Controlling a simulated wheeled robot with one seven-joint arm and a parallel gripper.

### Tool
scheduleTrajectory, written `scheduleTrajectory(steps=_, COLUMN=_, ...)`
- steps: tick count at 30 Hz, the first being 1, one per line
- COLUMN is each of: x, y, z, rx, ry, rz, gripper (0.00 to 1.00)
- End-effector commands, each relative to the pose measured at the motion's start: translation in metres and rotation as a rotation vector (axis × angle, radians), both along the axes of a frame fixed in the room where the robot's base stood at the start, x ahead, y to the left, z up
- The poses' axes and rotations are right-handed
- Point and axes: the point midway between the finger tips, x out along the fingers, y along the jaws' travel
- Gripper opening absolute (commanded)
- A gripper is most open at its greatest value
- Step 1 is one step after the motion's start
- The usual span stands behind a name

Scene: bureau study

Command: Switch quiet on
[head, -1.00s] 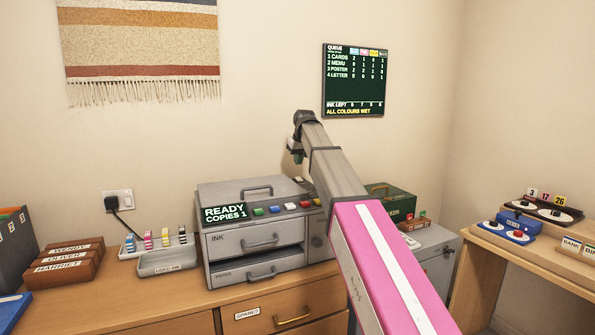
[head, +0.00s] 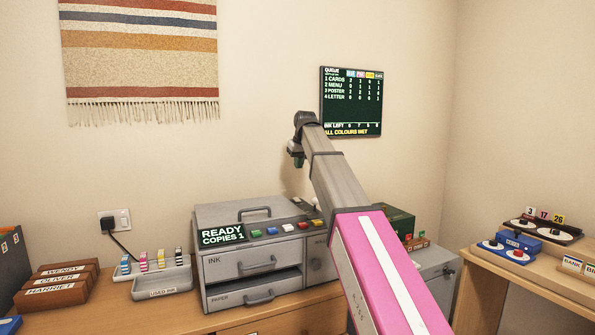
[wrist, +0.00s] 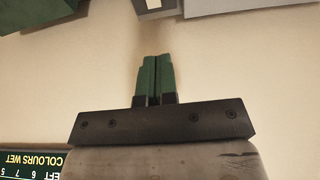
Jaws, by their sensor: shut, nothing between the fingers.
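A grey printing machine (head: 225,267) stands on the wooden desk, with INK and PAPER drawers on its front. Its green display (head: 222,236) reads READY, COPIES 1. A row of coloured buttons (head: 272,231) runs along its top front edge, and my arm hides the right end of the machine. I cannot read any quiet label or tell which control it is. My gripper (head: 297,161) is up in front of the wall, above the machine and touching nothing. In the wrist view its green fingers (wrist: 157,75) are together and empty.
A wall board (head: 350,101) reads ALL COLOURS WET. A used ink tray (head: 165,289) and named wooden blocks (head: 62,284) lie left of the machine. A green box (head: 398,222) is partly behind my arm. A side table (head: 525,280) at right holds blue dial units.

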Motion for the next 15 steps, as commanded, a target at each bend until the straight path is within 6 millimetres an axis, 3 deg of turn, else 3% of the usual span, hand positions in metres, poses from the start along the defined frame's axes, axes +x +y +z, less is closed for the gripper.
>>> scheduleTrajectory(steps=15, x=0.011, y=0.005, z=0.003, rx=0.001, ry=-0.002, rz=0.000, gripper=0.00)
